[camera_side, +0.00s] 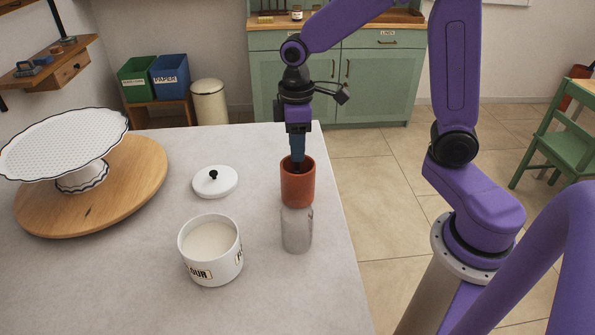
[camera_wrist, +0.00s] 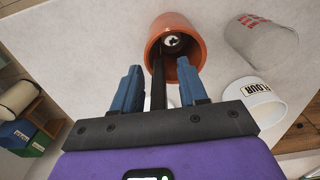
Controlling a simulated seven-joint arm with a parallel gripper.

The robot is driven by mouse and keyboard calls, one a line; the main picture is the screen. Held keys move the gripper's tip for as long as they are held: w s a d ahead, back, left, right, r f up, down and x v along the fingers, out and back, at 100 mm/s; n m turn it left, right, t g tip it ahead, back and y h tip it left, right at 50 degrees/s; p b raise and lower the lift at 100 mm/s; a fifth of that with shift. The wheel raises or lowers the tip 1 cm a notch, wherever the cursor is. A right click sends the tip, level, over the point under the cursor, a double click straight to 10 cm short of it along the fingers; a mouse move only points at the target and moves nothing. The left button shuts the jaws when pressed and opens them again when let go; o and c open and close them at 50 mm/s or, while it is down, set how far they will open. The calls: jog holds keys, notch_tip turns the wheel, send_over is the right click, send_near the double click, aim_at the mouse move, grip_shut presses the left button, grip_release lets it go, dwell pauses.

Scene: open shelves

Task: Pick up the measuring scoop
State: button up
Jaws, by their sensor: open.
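A terracotta pot (camera_side: 298,185) stands near the right edge of the worktop; its open mouth also faces the wrist view (camera_wrist: 193,50). A dark, thin handle (camera_wrist: 158,88), which looks like the measuring scoop's, runs into the pot. A small round metallic piece shows deeper inside; I cannot tell if it belongs to the scoop. My gripper (camera_side: 297,157) points down at the pot's mouth. In the wrist view its blue fingers (camera_wrist: 159,70) are open, one on each side of the handle. Most of the scoop is hidden in the side view.
A glass jar (camera_side: 297,230) stands right in front of the pot. A flour canister (camera_side: 211,258) without its lid is to the left, and the white lid (camera_side: 215,181) lies behind it. A cake stand (camera_side: 82,175) on a round wooden board (camera_side: 145,185) fills the far left.

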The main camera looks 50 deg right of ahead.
grip_shut()
